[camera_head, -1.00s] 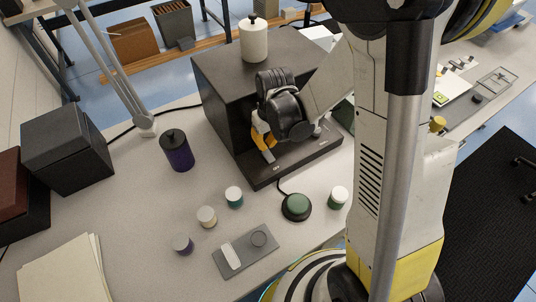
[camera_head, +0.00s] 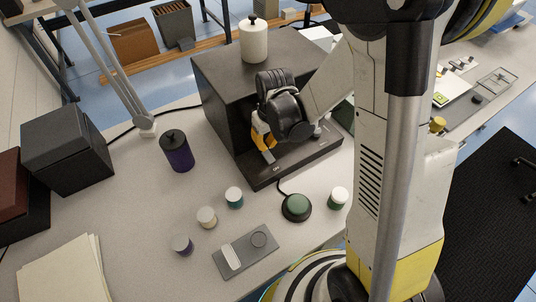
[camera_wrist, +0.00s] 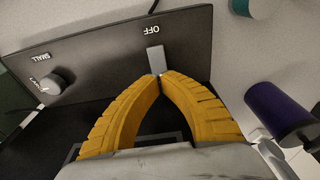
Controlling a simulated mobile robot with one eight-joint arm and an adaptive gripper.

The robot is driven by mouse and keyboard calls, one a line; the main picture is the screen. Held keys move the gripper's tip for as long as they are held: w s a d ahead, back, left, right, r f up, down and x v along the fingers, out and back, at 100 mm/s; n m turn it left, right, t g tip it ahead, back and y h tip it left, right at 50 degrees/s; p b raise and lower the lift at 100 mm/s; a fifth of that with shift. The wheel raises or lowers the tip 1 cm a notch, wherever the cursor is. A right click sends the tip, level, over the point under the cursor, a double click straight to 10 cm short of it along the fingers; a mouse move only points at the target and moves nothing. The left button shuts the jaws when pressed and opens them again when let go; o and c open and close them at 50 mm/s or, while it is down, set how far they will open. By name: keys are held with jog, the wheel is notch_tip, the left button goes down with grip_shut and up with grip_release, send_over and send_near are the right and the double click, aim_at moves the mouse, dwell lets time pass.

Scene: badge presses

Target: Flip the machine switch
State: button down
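The machine is a dark box (camera_head: 222,85) on the workbench with a black base panel (camera_head: 325,146) at its front. In the wrist view the panel (camera_wrist: 110,48) carries a small light-grey switch lever (camera_wrist: 156,60) beside the label OFF, which appears upside down. My gripper (camera_wrist: 160,77) has its two yellow fingers brought together, tips meeting at the lever's near end. I cannot tell whether they touch it.
A round knob (camera_wrist: 52,83) sits on the same panel, near the label SMALL. A purple canister (camera_head: 177,152) stands left of the machine. A green button (camera_head: 296,207), several small jars and a grey plate (camera_head: 258,262) lie in front. A white canister (camera_head: 253,42) tops the machine.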

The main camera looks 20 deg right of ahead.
aim_at(266, 153)
jog(key=shift+f+b, duration=1.65)
jog(key=shift+f, duration=0.15)
dwell(0.6)
jog(key=shift+r, duration=0.1)
jog(key=shift+r+p, duration=2.6)
jog(key=shift+r, duration=0.85)
jog(key=shift+r, duration=0.1)
jog(key=s+r+m+t, duration=0.2)
jog(key=s+r+t, duration=0.3)
jog(key=s+r, duration=0.8)
notch_tip(266, 153, up, 5)
jog(key=shift+s+f, duration=0.1)
jog(key=shift+s, duration=0.3)
